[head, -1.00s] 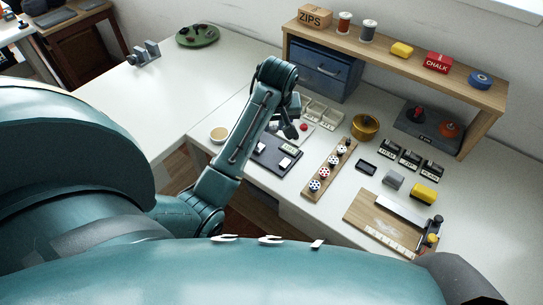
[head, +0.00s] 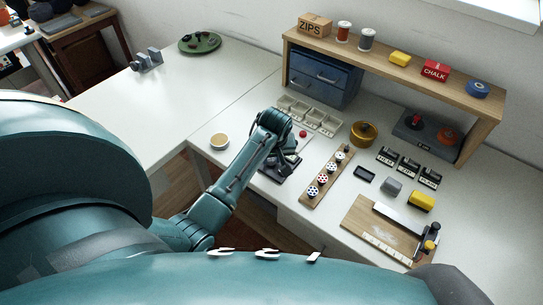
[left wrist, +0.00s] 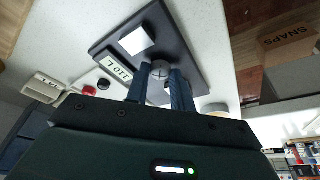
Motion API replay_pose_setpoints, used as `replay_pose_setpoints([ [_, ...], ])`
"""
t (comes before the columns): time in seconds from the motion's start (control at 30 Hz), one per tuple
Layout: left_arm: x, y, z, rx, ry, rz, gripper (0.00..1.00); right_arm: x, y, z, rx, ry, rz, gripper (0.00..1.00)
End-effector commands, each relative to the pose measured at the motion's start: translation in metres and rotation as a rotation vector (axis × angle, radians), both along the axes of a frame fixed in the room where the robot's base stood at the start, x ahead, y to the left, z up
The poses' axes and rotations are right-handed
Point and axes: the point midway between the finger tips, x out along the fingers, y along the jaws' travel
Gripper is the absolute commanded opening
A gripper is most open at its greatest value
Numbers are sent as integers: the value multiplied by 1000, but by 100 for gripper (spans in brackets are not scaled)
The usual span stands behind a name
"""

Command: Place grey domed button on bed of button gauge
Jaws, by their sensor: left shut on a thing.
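My left gripper (head: 287,158) is over the dark board with white squares (head: 272,172) on the white table. The left wrist view shows its two fingers (left wrist: 160,88) shut on a small round grey button (left wrist: 160,70). The dark board (left wrist: 180,28) with a white square and a "LOT" label (left wrist: 116,68) is beyond the fingertips. I cannot tell whether the button touches it. The button is hidden in the head view. A grey metal device with upright jaws (head: 146,60) stands on the left table; I cannot tell whether it is the button gauge. My right gripper is not in view.
A compartmented tray (head: 312,116) lies behind the gripper. A wooden strip with several spotted buttons (head: 338,170) and a brass pot (head: 364,132) are to its right. The left table is mostly clear.

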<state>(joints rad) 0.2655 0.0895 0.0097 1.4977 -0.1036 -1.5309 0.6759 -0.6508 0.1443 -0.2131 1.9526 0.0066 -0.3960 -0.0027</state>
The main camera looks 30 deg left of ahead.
Motion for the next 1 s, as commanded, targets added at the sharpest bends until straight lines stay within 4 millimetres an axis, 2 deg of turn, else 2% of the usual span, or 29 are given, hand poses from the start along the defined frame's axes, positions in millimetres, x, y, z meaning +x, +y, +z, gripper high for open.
replay_pose_setpoints([
  [0.33,0,0,-4,-1,1,0,3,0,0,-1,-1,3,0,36],
  [0.37,0,0,-4,0,0,0,24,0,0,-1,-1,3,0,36],
  [0.6,0,0,-4,0,0,0,44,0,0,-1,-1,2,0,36],
  [0.87,0,0,-2,0,-1,0,45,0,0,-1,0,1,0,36],
  [1.0,-1,-2,7,0,-3,-1,45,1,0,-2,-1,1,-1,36],
])
